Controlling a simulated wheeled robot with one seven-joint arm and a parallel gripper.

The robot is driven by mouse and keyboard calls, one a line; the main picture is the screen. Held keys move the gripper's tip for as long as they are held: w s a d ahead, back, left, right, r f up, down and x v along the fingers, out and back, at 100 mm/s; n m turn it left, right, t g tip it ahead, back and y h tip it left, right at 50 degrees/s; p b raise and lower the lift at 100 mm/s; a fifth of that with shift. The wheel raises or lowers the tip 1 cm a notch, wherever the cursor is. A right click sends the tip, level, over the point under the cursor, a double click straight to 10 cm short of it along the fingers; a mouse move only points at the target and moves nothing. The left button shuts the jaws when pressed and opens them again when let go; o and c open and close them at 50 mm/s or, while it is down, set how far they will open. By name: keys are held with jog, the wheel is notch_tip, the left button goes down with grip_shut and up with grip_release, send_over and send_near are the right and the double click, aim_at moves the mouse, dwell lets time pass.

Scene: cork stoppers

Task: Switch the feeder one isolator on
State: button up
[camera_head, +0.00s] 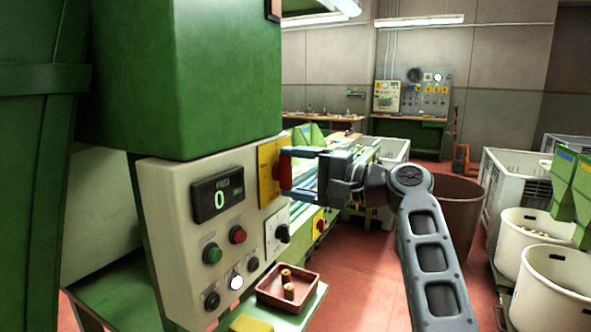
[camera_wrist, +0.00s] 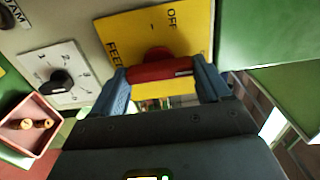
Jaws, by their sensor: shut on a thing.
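The feeder isolator is a red rotary handle (camera_head: 285,173) on a yellow plate (camera_head: 267,160) at the right edge of the pale control panel. In the wrist view the red handle (camera_wrist: 160,71) lies as a bar between my blue fingers, and the yellow plate (camera_wrist: 190,35) shows "OFF" and part of "FEED". My gripper (camera_wrist: 163,78) is shut on the handle, one finger at each end. In the head view the handle looks upright between my gripper's fingers (camera_head: 286,170). The rest of the plate's lettering is hidden behind the handle and gripper.
The panel (camera_head: 165,200) also holds a display (camera_head: 218,193) reading 0, green (camera_head: 212,253) and red (camera_head: 238,234) buttons, and a black selector knob (camera_head: 282,233). A tray (camera_head: 262,297) with corks stands below. White bins (camera_head: 555,290) stand at the right.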

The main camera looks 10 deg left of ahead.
jog(key=shift+d, duration=0.1)
dwell(0.4)
jog(key=o, duration=1)
jog(key=shift+b+v, duration=1.05)
jog(key=shift+v, duration=2.8)
